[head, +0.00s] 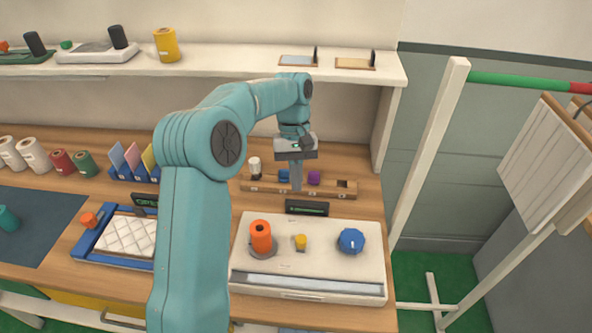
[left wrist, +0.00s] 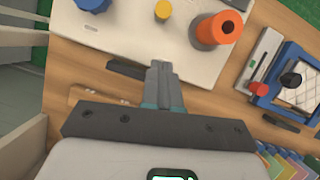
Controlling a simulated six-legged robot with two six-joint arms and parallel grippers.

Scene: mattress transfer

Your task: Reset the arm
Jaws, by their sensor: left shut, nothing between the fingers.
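My left arm reaches across the middle of the head view, and my left gripper (head: 297,186) points down over the wooden holder strip (head: 343,193) on the workbench. Its fingers are shut with nothing between them. The shut fingers (left wrist: 161,75) also show in the left wrist view, above the bench near the white panel (left wrist: 133,40). In the head view the white panel (head: 310,268) lies in front of the gripper, apart from it. My arm hides part of the bench. My right gripper is in neither view.
The panel carries an orange cylinder (head: 260,237), a yellow knob (head: 300,242) and a blue knob (head: 351,241). A blue tray (head: 88,247) with a white quilted pad (head: 128,237) sits left of my arm. A shelf (head: 220,65) runs behind; a white post (head: 428,150) stands right.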

